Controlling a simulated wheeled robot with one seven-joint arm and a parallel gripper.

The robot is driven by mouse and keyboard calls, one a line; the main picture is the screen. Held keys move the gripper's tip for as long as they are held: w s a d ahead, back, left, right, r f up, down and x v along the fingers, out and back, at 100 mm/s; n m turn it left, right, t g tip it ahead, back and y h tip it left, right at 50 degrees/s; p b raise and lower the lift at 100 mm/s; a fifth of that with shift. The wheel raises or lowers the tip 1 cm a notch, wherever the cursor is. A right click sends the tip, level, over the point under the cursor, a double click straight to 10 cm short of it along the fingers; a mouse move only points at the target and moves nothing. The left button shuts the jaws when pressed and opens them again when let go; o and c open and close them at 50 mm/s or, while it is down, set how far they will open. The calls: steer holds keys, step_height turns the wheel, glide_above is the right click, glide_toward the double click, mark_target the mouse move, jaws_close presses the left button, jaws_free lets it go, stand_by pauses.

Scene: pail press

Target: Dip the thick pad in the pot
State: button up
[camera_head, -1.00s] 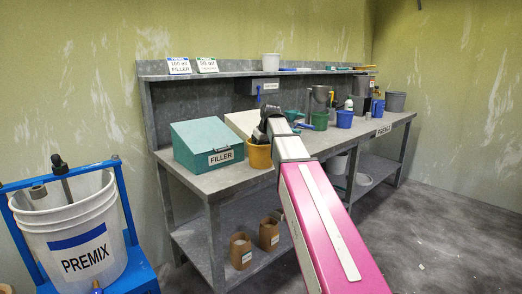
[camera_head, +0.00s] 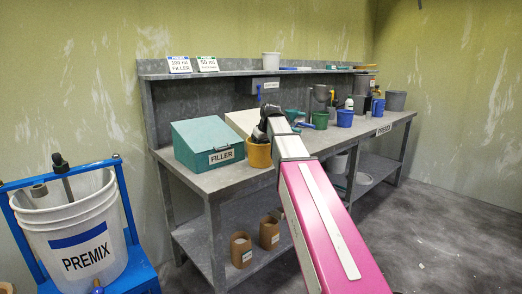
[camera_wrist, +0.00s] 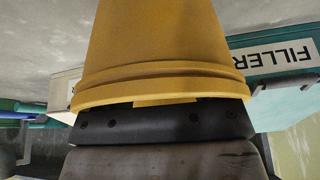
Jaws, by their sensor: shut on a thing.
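A yellow pot (camera_head: 258,155) stands on the bench beside the teal FILLER box. My gripper (camera_head: 262,134), dark, is right above the pot in the head view. In the wrist view the yellow pot (camera_wrist: 155,40) appears upside down, with its rim toward the camera. A tool with a wide brown body (camera_wrist: 165,162) and a black riveted band (camera_wrist: 150,127) lies across the pot's mouth. It appears to be the thick pad, held by my gripper. Its far end is hidden, so I cannot tell how deep it reaches. My fingertips do not show clearly.
The teal FILLER box (camera_head: 208,145) stands close left of the pot. A green pot (camera_head: 320,121) and a blue pot (camera_head: 345,118) stand to the right on the bench (camera_head: 195,182). The white PREMIX pail (camera_head: 75,235) stands on a blue frame at the left.

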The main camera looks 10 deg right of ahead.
steer(key=shift+s+a+f, duration=0.15)
steer(key=shift+s+f, duration=0.05)
steer(key=shift+s, duration=0.05)
stand_by(0.5)
steer(key=shift+a+r, duration=0.1)
steer(key=shift+r, duration=0.35)
steer(key=shift+w+r, duration=0.1)
steer(key=shift+r, duration=4.7)
